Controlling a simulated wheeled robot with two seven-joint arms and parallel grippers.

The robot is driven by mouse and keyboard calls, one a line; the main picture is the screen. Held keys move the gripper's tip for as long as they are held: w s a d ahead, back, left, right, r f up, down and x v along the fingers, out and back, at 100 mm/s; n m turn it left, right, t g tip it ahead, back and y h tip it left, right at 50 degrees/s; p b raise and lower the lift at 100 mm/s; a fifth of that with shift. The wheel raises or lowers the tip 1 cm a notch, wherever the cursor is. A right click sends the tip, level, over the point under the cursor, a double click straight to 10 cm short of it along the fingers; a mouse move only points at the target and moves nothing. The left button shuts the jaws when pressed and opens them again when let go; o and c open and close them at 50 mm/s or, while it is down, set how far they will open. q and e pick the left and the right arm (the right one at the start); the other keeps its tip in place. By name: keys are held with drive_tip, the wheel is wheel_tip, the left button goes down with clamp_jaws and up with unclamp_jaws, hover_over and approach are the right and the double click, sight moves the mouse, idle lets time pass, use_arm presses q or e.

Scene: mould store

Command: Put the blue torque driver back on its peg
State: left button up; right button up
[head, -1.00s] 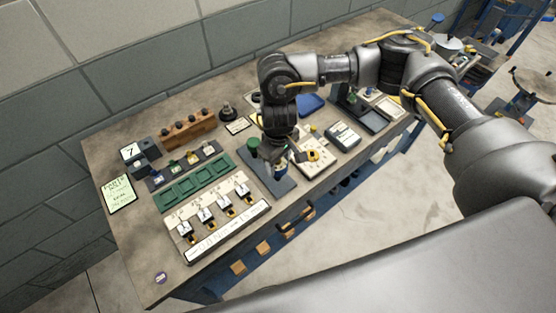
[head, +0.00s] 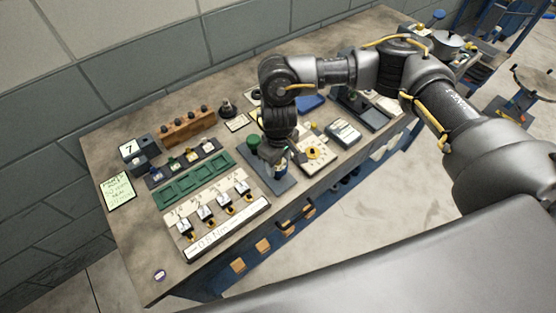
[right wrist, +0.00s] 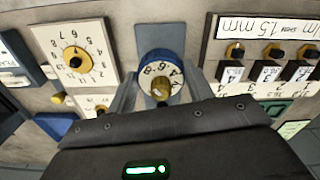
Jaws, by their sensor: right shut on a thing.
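My right gripper (head: 279,164) points down over a dark grey base plate (head: 270,184) near the front edge of the bench. In the right wrist view, my right gripper (right wrist: 160,94) has its two fingers on either side of a round blue-rimmed dial with numbers and a brass centre. I take this for the top of the blue torque driver (right wrist: 147,58). The gripper is shut on it. In the head view, a bit of the blue driver (head: 282,173) shows below the fingers. Its lower end and any peg under it are hidden, so I cannot tell whether they touch. My left gripper is not in view.
A green-topped post (head: 254,141) stands at the plate's back left corner. A white dial board (head: 316,155) lies right of the plate. A green tray (head: 190,181) and a board of several labelled switches (head: 254,207) lie to the left. A wooden block (head: 190,128) stands behind.

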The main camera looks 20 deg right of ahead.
drive_tip(key=o, duration=1.6)
drive_tip(key=shift+o, duration=0.2)
wheel_tip(320, 180, up, 5)
drive_tip(key=p, duration=0.6)
drive_tip(key=shift+r+p, duration=0.9)
drive_tip(key=shift+r, duration=0.35)
